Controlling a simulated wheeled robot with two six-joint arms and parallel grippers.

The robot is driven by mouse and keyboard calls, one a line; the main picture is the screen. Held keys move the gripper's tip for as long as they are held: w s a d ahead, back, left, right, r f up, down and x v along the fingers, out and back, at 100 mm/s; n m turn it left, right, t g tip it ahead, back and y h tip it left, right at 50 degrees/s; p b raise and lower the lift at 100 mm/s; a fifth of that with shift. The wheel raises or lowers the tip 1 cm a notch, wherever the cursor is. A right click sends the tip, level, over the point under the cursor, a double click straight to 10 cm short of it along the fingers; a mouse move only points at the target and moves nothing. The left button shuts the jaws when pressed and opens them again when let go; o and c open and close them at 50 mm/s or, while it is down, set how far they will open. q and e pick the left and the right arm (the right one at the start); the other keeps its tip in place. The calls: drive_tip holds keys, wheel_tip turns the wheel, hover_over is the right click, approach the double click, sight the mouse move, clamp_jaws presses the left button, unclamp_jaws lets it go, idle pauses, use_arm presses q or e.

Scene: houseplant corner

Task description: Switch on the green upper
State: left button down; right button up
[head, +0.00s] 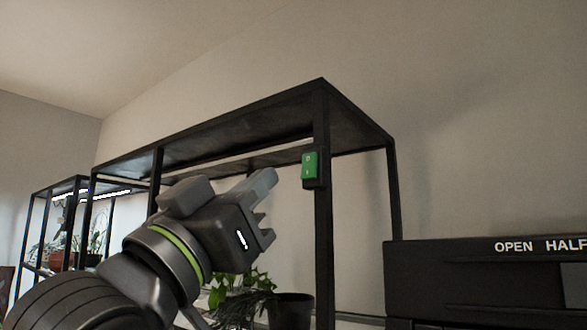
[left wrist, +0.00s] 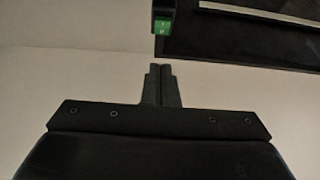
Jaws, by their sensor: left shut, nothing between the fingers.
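The green upper switch (head: 310,165) is a green rocker in a black housing on the front post of the black shelf frame, just below its top. It also shows at the top of the left wrist view (left wrist: 162,26), right ahead of the fingertips. My left gripper (head: 265,180) is shut and empty, a little left of and below the switch in the head view. In the left wrist view its closed fingers (left wrist: 160,68) point at the switch, with a visible gap between. Whether the rocker is pressed cannot be told. My right gripper is not in view.
The black shelf frame (head: 322,240) stands behind my left arm, with potted plants (head: 290,310) below. A second shelf with plants (head: 75,183) is at the far left. A black box lettered "OPEN HALF" (head: 480,280) stands at the lower right.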

sight(307, 174)
use_arm(q)
drive_tip(key=w+d, duration=0.1)
drive_tip(key=w+d+r+p, duration=0.1)
drive_tip(key=w, duration=0.1)
drive_tip(key=w+d+r, duration=0.1)
drive_tip(key=w, duration=0.1)
drive_tip(key=shift+d+p, duration=0.35)
drive_tip(key=shift+p, duration=0.05)
drive_tip(key=shift+w+d+f, duration=0.15)
drive_tip(key=shift+w, duration=0.15)
drive_tip(key=shift+f, duration=0.1)
drive_tip(key=shift+w+d+f+b, duration=0.15)
drive_tip(key=shift+w+f+b, duration=0.05)
drive_tip(key=shift+b, duration=0.15)
drive_tip(key=shift+w+r, duration=0.15)
